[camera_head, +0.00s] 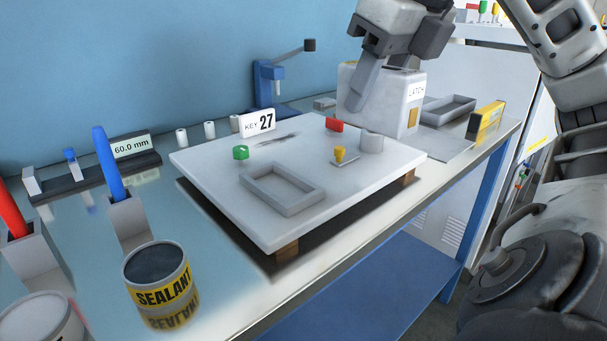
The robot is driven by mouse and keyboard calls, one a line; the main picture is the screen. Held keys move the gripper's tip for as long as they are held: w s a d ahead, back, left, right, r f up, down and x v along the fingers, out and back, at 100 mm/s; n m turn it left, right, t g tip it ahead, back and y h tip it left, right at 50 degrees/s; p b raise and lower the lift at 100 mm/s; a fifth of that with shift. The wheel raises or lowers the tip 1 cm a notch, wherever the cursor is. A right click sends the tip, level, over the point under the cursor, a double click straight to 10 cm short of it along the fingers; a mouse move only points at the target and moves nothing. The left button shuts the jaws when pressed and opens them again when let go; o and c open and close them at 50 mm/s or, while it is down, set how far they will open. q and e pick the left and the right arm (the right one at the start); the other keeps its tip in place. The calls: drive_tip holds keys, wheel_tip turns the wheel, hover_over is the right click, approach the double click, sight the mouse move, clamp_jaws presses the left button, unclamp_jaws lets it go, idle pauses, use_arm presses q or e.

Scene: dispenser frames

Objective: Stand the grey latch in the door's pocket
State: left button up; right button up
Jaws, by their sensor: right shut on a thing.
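My right gripper (362,92) points down at the left side of the white dispenser box (391,105) marked LATCH. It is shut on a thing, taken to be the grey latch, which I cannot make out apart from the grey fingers. The white door panel (235,211) lies flat on wooden blocks on the bench. A raised grey rectangular frame (256,194), which looks like the pocket, is near its front edge. Green (240,153), red (334,124) and yellow (339,152) parts and a grey cylinder (371,142) are on the panel. My left gripper is not in view.
A KEY 27 sign (258,123) stands behind the panel, with a blue press (268,85) beyond. A grey tray (449,109) and a yellow box (487,119) are at the right. A SEALANT can (158,281) and holders with blue (108,164) and red (12,213) sticks are at the left.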

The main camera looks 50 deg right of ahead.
drive_tip(key=shift+w+r+p, duration=0.25)
drive_tip(key=shift+w+p, duration=0.1)
drive_tip(key=shift+p, duration=0.25)
drive_tip(key=p, duration=0.1)
drive_tip(key=w+p, duration=0.2)
drive_tip(key=p, duration=0.1)
drive_tip(key=shift+a+f, duration=0.25)
drive_tip(key=shift+a, duration=0.15)
drive_tip(key=w+a+f+p, duration=0.2)
drive_tip(key=w+f+p, duration=0.1)
drive_tip(key=w+p, duration=0.2)
approach(270, 183)
drive_tip(key=shift+w+f+p, duration=0.3)
drive_tip(key=shift+w, duration=0.35)
drive_tip(key=f, duration=0.3)
drive_tip(key=shift+w+f, duration=0.1)
drive_tip(key=shift+w, duration=0.1)
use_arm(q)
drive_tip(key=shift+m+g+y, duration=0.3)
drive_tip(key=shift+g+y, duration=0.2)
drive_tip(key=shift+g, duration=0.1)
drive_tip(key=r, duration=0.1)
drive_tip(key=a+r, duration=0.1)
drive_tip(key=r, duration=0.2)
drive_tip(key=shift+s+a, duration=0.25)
use_arm(e)
drive_tip(key=shift+f, duration=0.15)
